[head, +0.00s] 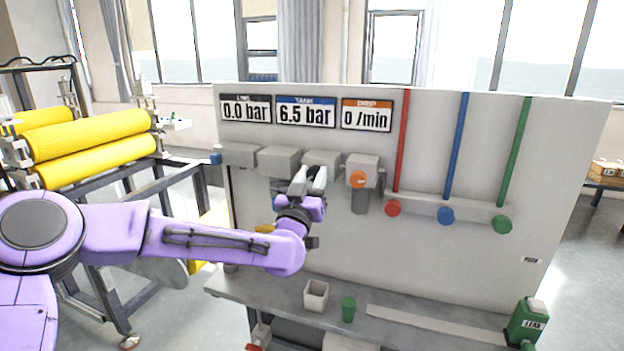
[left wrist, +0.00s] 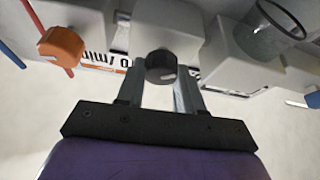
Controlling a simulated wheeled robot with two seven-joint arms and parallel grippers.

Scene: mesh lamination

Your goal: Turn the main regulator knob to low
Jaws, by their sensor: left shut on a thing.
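The black regulator knob (left wrist: 160,66) sits on a grey block in the left wrist view, with a small pale mark on its face. My left gripper (head: 310,176) reaches up to the row of grey blocks on the panel and hides the knob in the head view. In the left wrist view its two grey fingers (left wrist: 159,88) stand on either side of the knob, shut on it. Which setting the knob's mark stands at cannot be told. The displays above read 0.0 bar (head: 246,109), 6.5 bar (head: 305,112) and 0 /min (head: 366,115). My right gripper is not in view.
An orange knob (head: 358,179) is close to the right of my gripper. Red (head: 393,208), blue (head: 446,216) and green (head: 502,225) knobs lie further right. Yellow rollers (head: 90,135) are at left.

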